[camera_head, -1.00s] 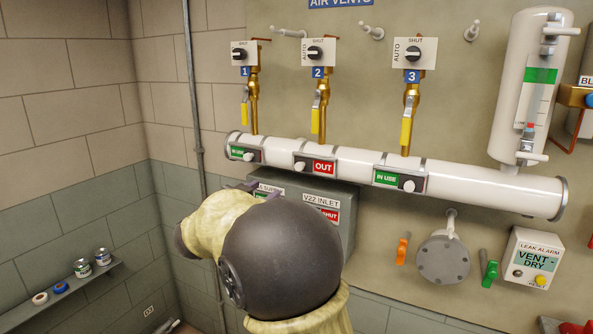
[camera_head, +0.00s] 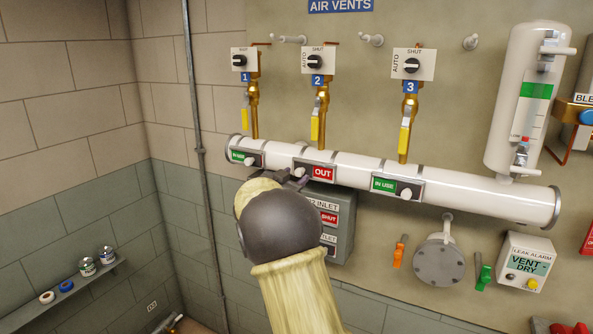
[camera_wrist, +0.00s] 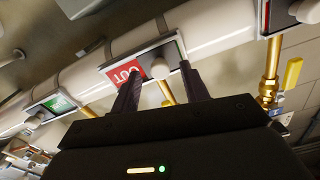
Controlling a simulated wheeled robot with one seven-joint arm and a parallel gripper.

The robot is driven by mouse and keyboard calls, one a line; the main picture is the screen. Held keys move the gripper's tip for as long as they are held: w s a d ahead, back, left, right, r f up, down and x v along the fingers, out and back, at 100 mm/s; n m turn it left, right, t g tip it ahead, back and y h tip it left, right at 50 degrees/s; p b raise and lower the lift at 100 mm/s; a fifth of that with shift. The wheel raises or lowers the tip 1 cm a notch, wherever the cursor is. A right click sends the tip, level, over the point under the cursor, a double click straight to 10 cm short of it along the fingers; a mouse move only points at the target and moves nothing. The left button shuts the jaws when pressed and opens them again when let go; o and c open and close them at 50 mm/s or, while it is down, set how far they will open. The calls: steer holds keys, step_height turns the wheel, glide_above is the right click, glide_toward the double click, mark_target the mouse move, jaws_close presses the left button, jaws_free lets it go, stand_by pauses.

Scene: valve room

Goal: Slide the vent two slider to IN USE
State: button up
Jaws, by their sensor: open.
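The vent two slider is a white knob (camera_head: 300,171) at the left end of its plate, beside a red OUT label (camera_head: 322,173), on the white pipe. The wrist view shows the same knob (camera_wrist: 160,68) and red OUT label (camera_wrist: 124,73), tilted. My gripper (camera_head: 294,180) is just below the knob in the head view. In the wrist view my gripper (camera_wrist: 159,72) is open, with one dark finger on each side of the knob. I cannot tell whether either finger touches it. No green label shows on this plate.
The vent one slider plate (camera_head: 243,156) and vent three slider plate (camera_head: 384,184) flank it, both showing green IN USE labels. Brass valves with yellow handles (camera_head: 316,128) rise above the pipe (camera_head: 480,195). A grey inlet box (camera_head: 342,228) sits below, close behind my wrist.

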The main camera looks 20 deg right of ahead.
steer(key=shift+x, duration=0.9)
jaws_close()
steer(key=shift+d, duration=0.1)
steer(key=s+d+b, duration=0.1)
steer(key=s, duration=0.1)
steer(key=s+d+b, duration=0.1)
steer(key=s+d, duration=0.1)
steer(key=s, duration=0.1)
steer(key=shift+d, duration=0.25)
steer(key=shift+w+f, duration=0.1)
